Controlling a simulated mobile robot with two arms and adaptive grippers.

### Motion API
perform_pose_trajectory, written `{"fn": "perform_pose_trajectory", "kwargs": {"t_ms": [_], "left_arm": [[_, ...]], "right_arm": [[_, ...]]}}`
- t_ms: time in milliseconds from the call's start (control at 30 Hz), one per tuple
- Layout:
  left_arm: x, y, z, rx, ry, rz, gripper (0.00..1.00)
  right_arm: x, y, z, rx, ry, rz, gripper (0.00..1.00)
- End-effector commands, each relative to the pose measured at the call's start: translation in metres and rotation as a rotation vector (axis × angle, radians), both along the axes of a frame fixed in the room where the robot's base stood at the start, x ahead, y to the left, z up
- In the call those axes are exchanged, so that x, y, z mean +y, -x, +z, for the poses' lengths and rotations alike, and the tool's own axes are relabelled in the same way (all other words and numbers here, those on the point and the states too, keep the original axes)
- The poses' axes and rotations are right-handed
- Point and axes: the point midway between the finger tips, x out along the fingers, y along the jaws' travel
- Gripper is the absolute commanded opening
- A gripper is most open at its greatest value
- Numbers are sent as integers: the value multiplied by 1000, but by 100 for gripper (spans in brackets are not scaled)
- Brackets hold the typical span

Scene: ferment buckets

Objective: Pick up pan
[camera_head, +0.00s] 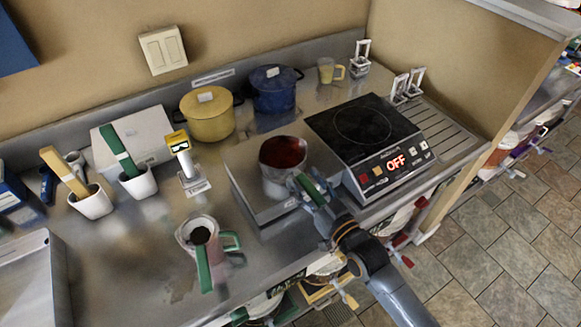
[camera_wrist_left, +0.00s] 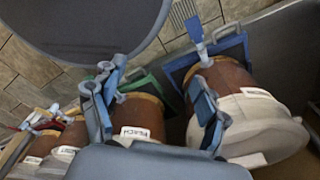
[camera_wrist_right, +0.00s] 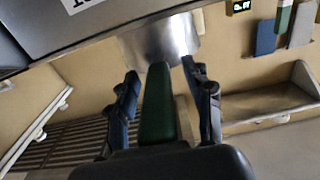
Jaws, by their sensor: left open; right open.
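The pan (camera_head: 275,185) is a metal pot with dark red contents and a green handle (camera_head: 312,189). It sits on a flat grey platform (camera_head: 243,160) left of the cooktop. My right gripper (camera_head: 311,192) is at the handle. In the right wrist view the green handle (camera_wrist_right: 158,105) lies between the two spread fingers of the right gripper (camera_wrist_right: 160,82), with the metal pan side (camera_wrist_right: 160,40) ahead. My left gripper (camera_wrist_left: 152,98) is open in the left wrist view and is outside the head view.
The black cooktop (camera_head: 362,125) reads OFF. A yellow pot (camera_head: 208,118) and a blue pot (camera_head: 273,90) stand behind. A jug (camera_head: 198,232) with a green handle stands front left. Labelled brown buckets (camera_wrist_left: 225,78) are around my left gripper.

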Motion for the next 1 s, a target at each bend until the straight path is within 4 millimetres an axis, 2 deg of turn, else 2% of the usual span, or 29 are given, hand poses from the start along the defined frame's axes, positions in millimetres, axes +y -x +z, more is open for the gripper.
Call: {"fn": "perform_pose_trajectory", "kwargs": {"t_ms": [100, 300, 367, 767, 1000], "left_arm": [[0, 0, 0, 0, -1, 0, 74], [1, -1, 0, -1, -1, -1, 74], [1, -1, 0, -1, -2, -1, 74], [3, -1, 1, -2, -4, -2, 74], [3, -1, 8, -2, -4, -2, 74]], "right_arm": [[0, 0, 0, 0, 0, 0, 51], [0, 0, 0, 0, 0, 0, 10], [0, 0, 0, 0, 0, 0, 0], [0, 0, 2, -4, -3, -1, 0], [0, 0, 10, -4, -3, 0, 0]]}}
